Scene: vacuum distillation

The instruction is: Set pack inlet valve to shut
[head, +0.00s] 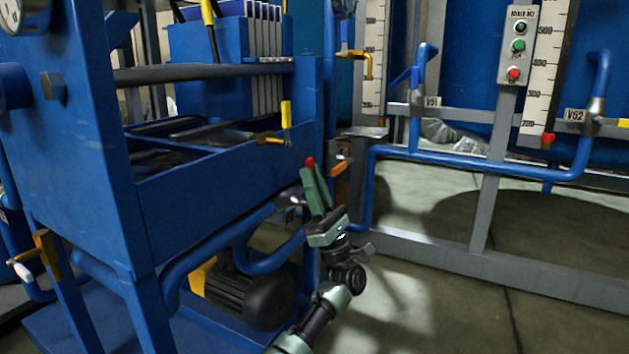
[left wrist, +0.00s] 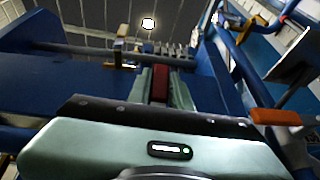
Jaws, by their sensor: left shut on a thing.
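My left gripper (head: 318,192) points up beside the front right corner post of the blue press frame. Its green fingers are closed on a red handle (head: 310,162), whose red tip shows above them. In the left wrist view the red handle (left wrist: 159,86) lies between the two fingers. The body of this valve is mostly hidden behind the gripper, and I cannot read a label on it. An orange lever (head: 343,166) stands just right of the fingers; it also shows in the left wrist view (left wrist: 275,117). My right gripper is not in view.
The blue frame (head: 190,215) carries a pack of pale plates (head: 263,60) and a yellow-handled valve (head: 286,115). A blue pipe (head: 480,170) and grey rails run to the right, below V51 (head: 432,101) and V52 (head: 575,115). A pump motor (head: 245,290) sits low.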

